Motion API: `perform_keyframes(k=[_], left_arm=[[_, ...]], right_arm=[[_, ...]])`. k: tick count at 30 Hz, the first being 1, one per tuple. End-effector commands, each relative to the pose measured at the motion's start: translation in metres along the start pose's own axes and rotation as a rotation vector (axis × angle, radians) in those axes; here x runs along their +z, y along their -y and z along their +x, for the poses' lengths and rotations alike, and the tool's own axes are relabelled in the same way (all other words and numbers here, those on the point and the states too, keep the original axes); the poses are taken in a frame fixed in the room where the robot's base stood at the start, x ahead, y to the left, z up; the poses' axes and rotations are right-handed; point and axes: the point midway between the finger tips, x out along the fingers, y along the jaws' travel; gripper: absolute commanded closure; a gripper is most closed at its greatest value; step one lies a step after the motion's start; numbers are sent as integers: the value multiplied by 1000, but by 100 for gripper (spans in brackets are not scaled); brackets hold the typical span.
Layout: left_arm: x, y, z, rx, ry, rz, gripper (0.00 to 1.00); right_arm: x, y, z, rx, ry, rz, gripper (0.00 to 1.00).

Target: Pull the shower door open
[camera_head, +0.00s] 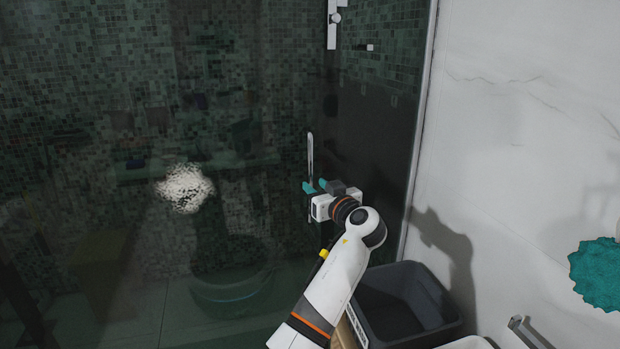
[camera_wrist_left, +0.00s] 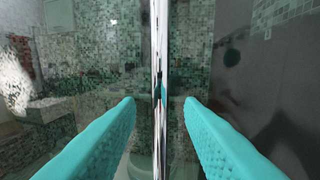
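The shower door (camera_head: 235,120) is a dark glass panel in front of green mosaic tiles. It looks closed. Its handle (camera_head: 310,155) is a slim upright chrome bar, which also runs down the middle of the left wrist view (camera_wrist_left: 160,50). My left gripper (camera_head: 315,186) is at the lower part of the handle. In the left wrist view its teal fingers (camera_wrist_left: 160,103) are spread apart, one on each side of the bar, with a gap on both sides. Whether the bar lies fully between the fingertips in depth is hard to tell. My right gripper is not in view.
A grey open bin (camera_head: 405,300) stands below and right of my left arm. A white marble wall (camera_head: 530,130) is on the right, with a teal fluffy object (camera_head: 598,273) at its edge. A metal fitting (camera_head: 333,25) is higher on the glass.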

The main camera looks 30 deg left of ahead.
Motion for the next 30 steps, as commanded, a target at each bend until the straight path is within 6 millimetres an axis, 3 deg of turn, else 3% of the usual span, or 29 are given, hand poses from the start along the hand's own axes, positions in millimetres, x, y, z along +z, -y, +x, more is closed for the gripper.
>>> perform_keyframes(k=[7, 19, 25, 30], left_arm=[[1, 0, 34, 0, 0, 2, 66], [-1, 0, 41, -1, -1, 1, 66], [-1, 0, 41, -1, -1, 1, 99], [-1, 0, 41, -2, -1, 1, 100]], right_arm=[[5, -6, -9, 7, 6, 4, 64], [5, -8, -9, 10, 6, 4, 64], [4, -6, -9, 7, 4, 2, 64], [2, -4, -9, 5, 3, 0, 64]])
